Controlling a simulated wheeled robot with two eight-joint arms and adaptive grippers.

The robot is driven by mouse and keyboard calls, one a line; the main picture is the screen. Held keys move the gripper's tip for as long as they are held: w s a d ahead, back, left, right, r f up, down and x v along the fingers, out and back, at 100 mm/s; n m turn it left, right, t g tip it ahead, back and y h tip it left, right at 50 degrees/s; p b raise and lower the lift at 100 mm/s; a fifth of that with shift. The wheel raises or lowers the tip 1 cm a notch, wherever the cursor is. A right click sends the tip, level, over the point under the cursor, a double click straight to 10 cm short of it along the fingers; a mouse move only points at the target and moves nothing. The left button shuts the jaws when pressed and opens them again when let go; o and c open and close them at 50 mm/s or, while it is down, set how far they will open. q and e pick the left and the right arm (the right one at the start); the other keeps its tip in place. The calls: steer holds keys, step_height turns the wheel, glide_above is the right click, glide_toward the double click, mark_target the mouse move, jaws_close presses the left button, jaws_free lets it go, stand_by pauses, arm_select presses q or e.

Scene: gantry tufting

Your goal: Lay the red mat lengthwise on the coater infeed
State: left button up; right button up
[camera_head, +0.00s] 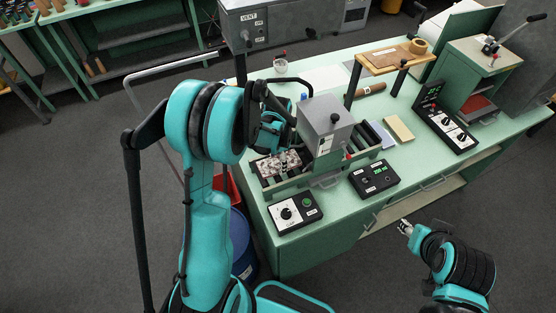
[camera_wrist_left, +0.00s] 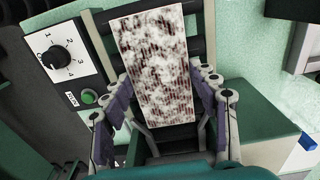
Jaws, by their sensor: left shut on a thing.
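The red mat (camera_wrist_left: 157,65) shows as a white strip with dark red flecks. In the left wrist view its long side runs between the two pale rails of the coater infeed (camera_wrist_left: 203,48), over dark rollers. In the head view the mat (camera_head: 281,162) is at the left end of the coater, short of the grey hood (camera_head: 325,124). My left gripper (camera_wrist_left: 162,112) is shut on the mat, with a finger at each long side of its near end. In the head view the arm partly hides this gripper (camera_head: 282,152). My right gripper (camera_head: 403,227) hangs empty in front of the bench; its jaw opening is too small to tell.
A dial box (camera_head: 294,212) and a dark button box (camera_head: 374,179) stand at the bench's front edge. A tan block (camera_head: 398,129) lies right of the coater. A raised wooden stand (camera_head: 386,57) is behind. A blue drum (camera_head: 243,243) stands on the floor.

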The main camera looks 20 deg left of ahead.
mark_target(278, 163)
arm_select(q)
steer(key=o, duration=1.1)
steer(key=shift+f, duration=0.1)
steer(key=shift+o, duration=0.2)
steer(key=shift+r, duration=0.2)
steer(key=shift+r+p, duration=0.3)
steer(key=shift+r, duration=0.05)
step_height(278, 163, up, 11)
steer(key=p, duration=0.2)
steer(key=s+d+r+n+t, duration=0.3)
steer(key=s+r+n, duration=0.1)
steer(key=s, duration=0.4)
steer(key=s+d+r+n+t, duration=0.4)
steer(key=s, duration=0.4)
